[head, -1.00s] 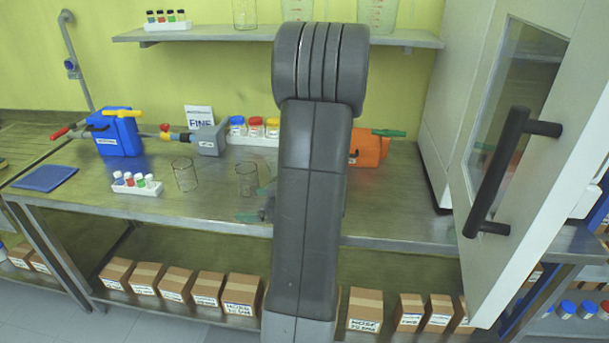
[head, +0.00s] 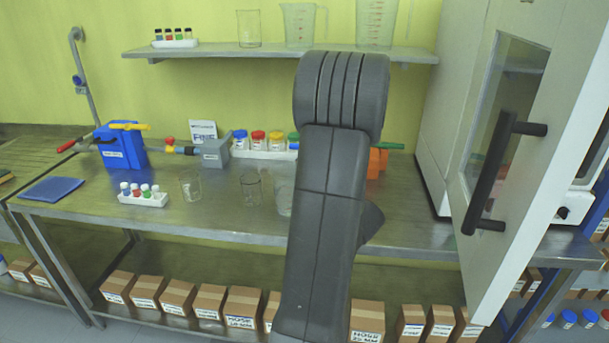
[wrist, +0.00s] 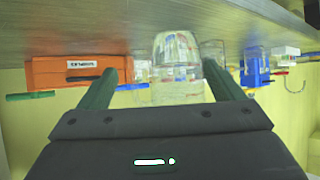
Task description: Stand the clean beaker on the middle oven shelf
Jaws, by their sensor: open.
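Three clear glass beakers stand on the steel bench in the head view: a left one (head: 191,187), a middle one (head: 250,190) and one partly hidden by my arm (head: 284,201). I cannot tell which is the clean one. In the wrist view, which shows the bench upside down, my gripper (wrist: 160,75) is open. A clear beaker (wrist: 176,62) shows between its green fingers, without visible grip; its depth relative to the fingertips is unclear. Another beaker (wrist: 212,50) is behind it. The oven door (head: 545,110) stands open at right; the middle shelf is hidden.
A bottle rack (head: 265,150), a blue pump (head: 120,147), a vial rack (head: 142,197) and an orange box (wrist: 75,75) are on the bench. A wall shelf (head: 290,54) holds glassware above. The open door with its dark handle (head: 490,170) juts forward.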

